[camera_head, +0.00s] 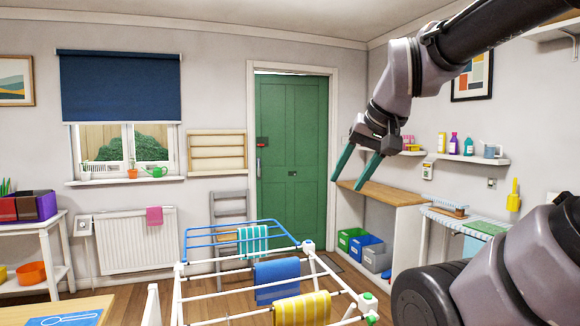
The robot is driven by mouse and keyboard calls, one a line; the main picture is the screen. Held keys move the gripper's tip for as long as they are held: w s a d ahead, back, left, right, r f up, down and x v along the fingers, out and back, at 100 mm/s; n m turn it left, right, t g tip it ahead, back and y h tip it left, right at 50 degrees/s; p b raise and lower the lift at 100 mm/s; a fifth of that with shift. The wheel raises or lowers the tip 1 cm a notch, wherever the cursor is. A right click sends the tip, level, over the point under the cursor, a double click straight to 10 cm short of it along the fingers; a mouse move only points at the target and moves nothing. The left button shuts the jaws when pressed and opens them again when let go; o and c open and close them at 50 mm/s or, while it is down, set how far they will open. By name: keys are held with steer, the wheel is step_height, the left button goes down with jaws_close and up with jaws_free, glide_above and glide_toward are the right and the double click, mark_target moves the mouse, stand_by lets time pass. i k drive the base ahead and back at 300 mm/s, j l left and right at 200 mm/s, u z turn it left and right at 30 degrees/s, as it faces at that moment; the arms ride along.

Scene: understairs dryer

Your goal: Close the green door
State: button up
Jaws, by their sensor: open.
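The green door (290,135) stands in a white frame in the back wall. A pale strip shows above its top edge, and I cannot tell whether it is ajar or fully shut. A handle (259,166) is on its left side, with a small red item (262,142) above it. A small dark fitting (292,173) is near its middle. My gripper (347,184) is open and empty, with two green fingers pointing down. In the picture it is to the right of the door, in front of the wall and wooden counter; it appears apart from the door.
A white drying rack (225,303) with blue, striped and yellow cloths stands in front of the door. A grey folding chair (229,208) is left of the door. A wooden-topped counter (385,193) with bins below is on the right. Some floor shows between them.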

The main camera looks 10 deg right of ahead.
mark_target(292, 111)
steer(key=z, duration=1)
steer(key=i+l+z, duration=0.15)
steer(key=l, duration=0.25)
steer(key=i+l+z, duration=0.2)
steer(key=l, duration=0.2)
steer(key=l+z, duration=0.15)
steer(key=l, duration=0.25)
steer(key=i+l+z, duration=0.2)
steer(key=i+l, duration=0.65)
steer(key=i+u, duration=0.8)
steer(key=u, duration=0.2)
steer(key=i+j+u, duration=0.15)
steer(key=i+u, duration=0.25)
steer(key=i, duration=0.3)
steer(key=i+l+u, duration=0.1)
steer(key=i+u, duration=0.3)
steer(key=i, duration=0.3)
steer(key=i+u, duration=0.1)
steer(key=i, duration=2)
steer(key=i+u, duration=0.15)
steer(key=i, duration=0.9)
steer(key=i+l+u, duration=0.1)
steer(key=i, duration=0.9)
steer(key=i+j, duration=0.15)
steer(key=i, duration=0.45)
steer(key=i+j+z, duration=0.1)
steer(key=i, duration=0.45)
